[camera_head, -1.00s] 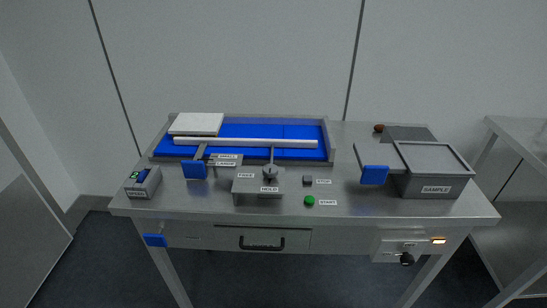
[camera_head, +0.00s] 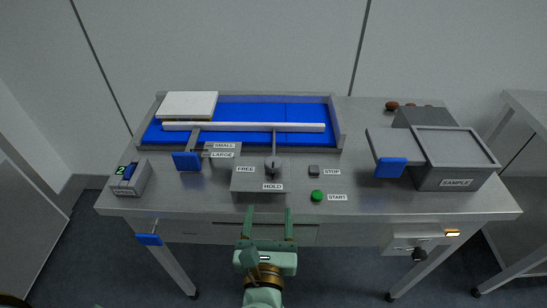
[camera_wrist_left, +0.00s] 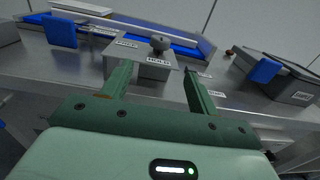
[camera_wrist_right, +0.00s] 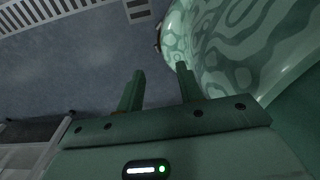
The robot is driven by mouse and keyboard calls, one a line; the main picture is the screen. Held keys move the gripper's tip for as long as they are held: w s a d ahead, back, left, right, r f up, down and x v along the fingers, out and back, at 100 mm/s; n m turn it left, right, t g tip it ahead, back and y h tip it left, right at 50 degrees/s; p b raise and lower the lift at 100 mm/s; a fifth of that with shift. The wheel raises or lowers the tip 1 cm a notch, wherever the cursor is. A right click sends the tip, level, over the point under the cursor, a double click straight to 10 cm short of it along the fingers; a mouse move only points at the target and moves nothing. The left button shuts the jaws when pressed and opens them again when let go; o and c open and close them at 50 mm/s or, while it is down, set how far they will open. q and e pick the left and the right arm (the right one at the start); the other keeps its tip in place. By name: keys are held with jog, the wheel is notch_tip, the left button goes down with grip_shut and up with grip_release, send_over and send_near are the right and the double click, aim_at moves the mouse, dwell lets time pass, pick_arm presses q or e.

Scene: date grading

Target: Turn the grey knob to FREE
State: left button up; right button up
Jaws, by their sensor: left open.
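The grey knob (camera_head: 273,166) sits on top of a grey box (camera_head: 243,182) near the table's front edge. Labels FREE (camera_head: 245,169) and HOLD (camera_head: 272,187) are on the box, FREE left of the knob and HOLD in front. The knob's exact pointing is too small to tell. My left gripper (camera_head: 268,212) is open and empty, in front of the box and apart from the knob. In the left wrist view the knob (camera_wrist_left: 160,44) shows beyond and between the open fingers. My right gripper (camera_wrist_right: 160,69) is open and empty over the floor, outside the head view.
Green START button (camera_head: 317,196) and dark STOP button (camera_head: 314,171) stand right of the box. Blue paddles (camera_head: 187,161) and (camera_head: 390,168) flank it. Behind is a blue belt (camera_head: 250,112). A SAMPLE box (camera_head: 430,178) stands right, a display box (camera_head: 130,177) left.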

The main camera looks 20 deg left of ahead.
aim_at(273, 171)
pick_arm(q)
jog(key=x, duration=1.4)
jog(key=shift+w, duration=0.25)
jog(key=shift+w+a, duration=0.1)
jog(key=shift+w, duration=0.4)
pick_arm(e)
jog(key=shift+s+d, duration=0.35)
jog(key=shift+s, duration=0.15)
pick_arm(q)
jog(key=c, duration=1)
pick_arm(e)
jog(key=shift+d, duration=0.1)
